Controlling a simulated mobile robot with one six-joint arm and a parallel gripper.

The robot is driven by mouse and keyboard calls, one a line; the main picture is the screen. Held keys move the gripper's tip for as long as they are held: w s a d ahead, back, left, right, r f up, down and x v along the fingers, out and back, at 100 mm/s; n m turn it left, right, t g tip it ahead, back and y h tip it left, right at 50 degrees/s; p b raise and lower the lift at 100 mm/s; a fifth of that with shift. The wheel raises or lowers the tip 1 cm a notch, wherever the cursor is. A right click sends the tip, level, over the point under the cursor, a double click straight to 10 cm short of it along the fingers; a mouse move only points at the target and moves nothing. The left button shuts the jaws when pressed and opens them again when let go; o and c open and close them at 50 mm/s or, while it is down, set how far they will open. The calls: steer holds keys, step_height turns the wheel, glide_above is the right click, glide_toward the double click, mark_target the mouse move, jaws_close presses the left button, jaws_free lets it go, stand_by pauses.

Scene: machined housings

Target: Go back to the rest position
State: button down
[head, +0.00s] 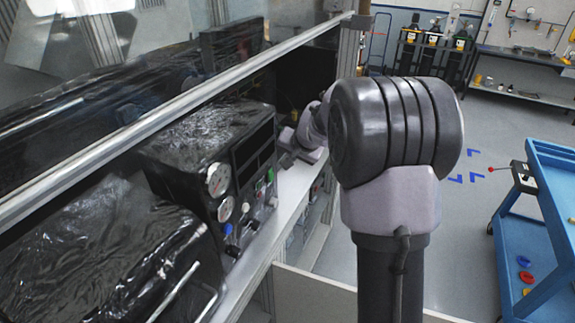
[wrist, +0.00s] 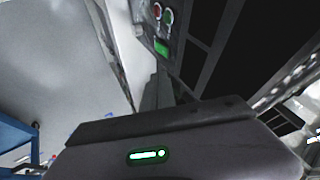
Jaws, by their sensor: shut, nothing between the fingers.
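My gripper (wrist: 158,92) shows in the wrist view, its grey body with a green light filling the lower part. Its fingers are shut with nothing between them. They point up the picture, close to the front of a dark control panel. In the head view my arm reaches to the right end of a black machine housing (head: 205,135). The gripper is largely hidden there behind my own arm's large joint and forearm.
A blue cart (head: 553,205) stands at right. Open grey floor (head: 470,255) lies between. Gas cylinders (head: 432,40) stand at the back.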

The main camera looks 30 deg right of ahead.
steer(key=s+a+f+n+y+b, duration=0.15)
steer(key=s+a+f+b, duration=0.25)
steer(key=s+a+b, duration=0.5)
steer(key=s+a+f+n+y+b, duration=0.15)
steer(key=s+a+f+b, duration=0.25)
steer(key=s+a+b, duration=0.55)
steer(key=s+a+f+g+b, duration=0.1)
steer(key=s+f+b, duration=0.3)
steer(key=s, duration=0.5)
steer(key=s+a+f+n+g+b, duration=0.1)
steer(key=s+f+b, duration=0.4)
steer(key=s+f, duration=0.2)
steer(key=shift+s+a+f+n+h, duration=0.3)
steer(key=shift+s+h, duration=0.1)
steer(key=shift+s, duration=0.7)
